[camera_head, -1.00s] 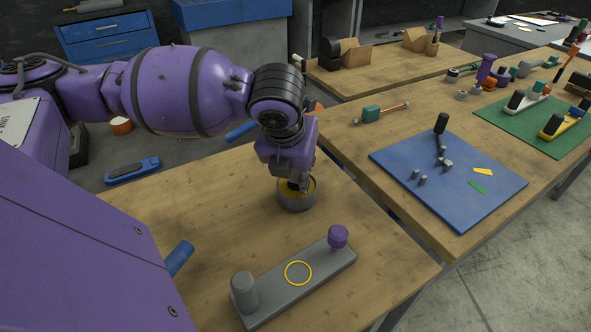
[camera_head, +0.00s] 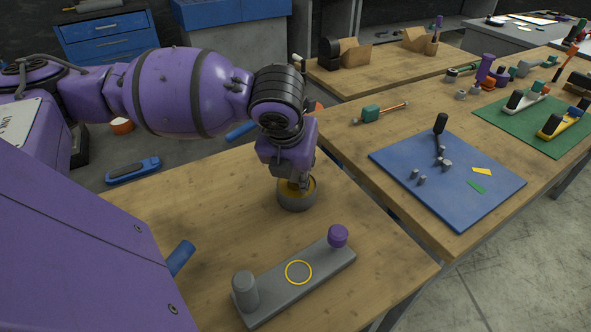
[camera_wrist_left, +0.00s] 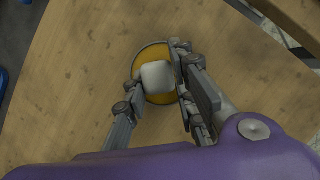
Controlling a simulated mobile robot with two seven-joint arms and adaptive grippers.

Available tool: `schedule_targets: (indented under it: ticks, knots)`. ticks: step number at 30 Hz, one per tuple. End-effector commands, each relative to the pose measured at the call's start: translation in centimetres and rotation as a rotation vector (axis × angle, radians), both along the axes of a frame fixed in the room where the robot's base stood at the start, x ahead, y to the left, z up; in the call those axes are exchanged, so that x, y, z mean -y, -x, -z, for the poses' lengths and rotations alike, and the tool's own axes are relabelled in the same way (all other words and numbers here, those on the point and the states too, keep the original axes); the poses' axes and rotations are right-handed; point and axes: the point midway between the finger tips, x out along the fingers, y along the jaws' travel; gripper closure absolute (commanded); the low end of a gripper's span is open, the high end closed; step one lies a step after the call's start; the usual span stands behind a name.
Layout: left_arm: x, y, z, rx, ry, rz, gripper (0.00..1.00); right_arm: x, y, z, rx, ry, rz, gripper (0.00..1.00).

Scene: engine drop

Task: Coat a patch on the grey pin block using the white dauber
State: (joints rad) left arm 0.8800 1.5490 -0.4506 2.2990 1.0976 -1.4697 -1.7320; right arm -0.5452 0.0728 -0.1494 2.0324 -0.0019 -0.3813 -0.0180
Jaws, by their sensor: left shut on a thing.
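The grey pin block (camera_head: 318,271) lies on the near wooden table, with a yellow ring outline (camera_head: 298,272) on its top between a grey peg (camera_head: 245,292) and a purple knob (camera_head: 338,236). A round grey pot (camera_head: 296,201) with orange-yellow contents stands behind it. My left gripper (camera_head: 298,184) points down over the pot. In the left wrist view, the left gripper (camera_wrist_left: 157,90) is shut on the white dauber (camera_wrist_left: 157,75), whose top shows between the fingers over the pot's orange (camera_wrist_left: 150,55). The dauber's lower end is hidden. My right gripper is not in view.
A blue cylindrical handle (camera_head: 180,258) shows at the left beside my purple body. A second table at the right holds a blue mat (camera_head: 450,185) with small grey parts and a green mat (camera_head: 540,125). Bare wood surrounds the pot.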

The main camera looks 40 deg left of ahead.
Motion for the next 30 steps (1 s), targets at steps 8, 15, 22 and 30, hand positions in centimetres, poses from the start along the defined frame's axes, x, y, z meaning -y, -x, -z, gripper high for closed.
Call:
schedule_targets:
  ticks: [8,15,22,30]
  knots:
    - [0.01,0.11,0.18,-0.005,0.001,0.000,0.97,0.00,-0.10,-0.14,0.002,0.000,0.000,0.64]
    - [0.02,0.14,0.23,-0.006,0.001,0.001,0.97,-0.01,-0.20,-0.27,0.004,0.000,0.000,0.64]
    - [0.03,0.16,0.28,-0.006,0.001,0.001,0.97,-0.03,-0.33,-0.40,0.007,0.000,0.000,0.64]
    - [0.04,0.18,0.34,-0.007,0.001,0.001,0.97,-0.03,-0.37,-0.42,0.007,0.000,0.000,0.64]
